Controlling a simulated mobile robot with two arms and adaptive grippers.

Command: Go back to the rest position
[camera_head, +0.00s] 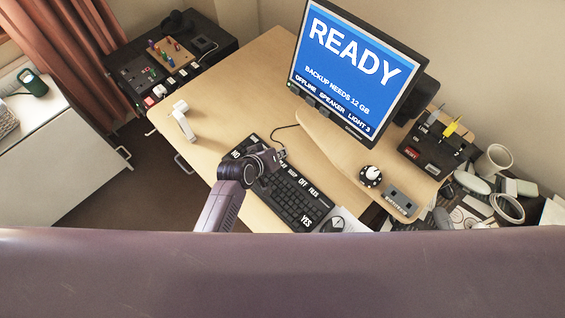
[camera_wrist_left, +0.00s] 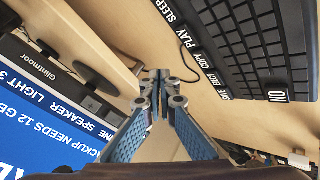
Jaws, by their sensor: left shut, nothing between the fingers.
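My left gripper (camera_head: 270,158) comes in from the lower left of the head view and sits over the upper left part of the black keyboard (camera_head: 297,200), hiding some of its keys. In the left wrist view, the two blue fingers of my left gripper (camera_wrist_left: 163,82) meet at their tips with nothing between them. The keyboard (camera_wrist_left: 262,45) lies at the upper right there, apart from the fingertips. My right gripper shows in neither view.
The monitor (camera_head: 352,64) reads READY and stands behind the keyboard. A white handset-like object (camera_head: 183,122) stands on the desk (camera_head: 235,90) at left. A black switch box (camera_head: 437,142), a dial (camera_head: 371,176) and a mug (camera_head: 494,161) are at right. The left desktop is mostly clear.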

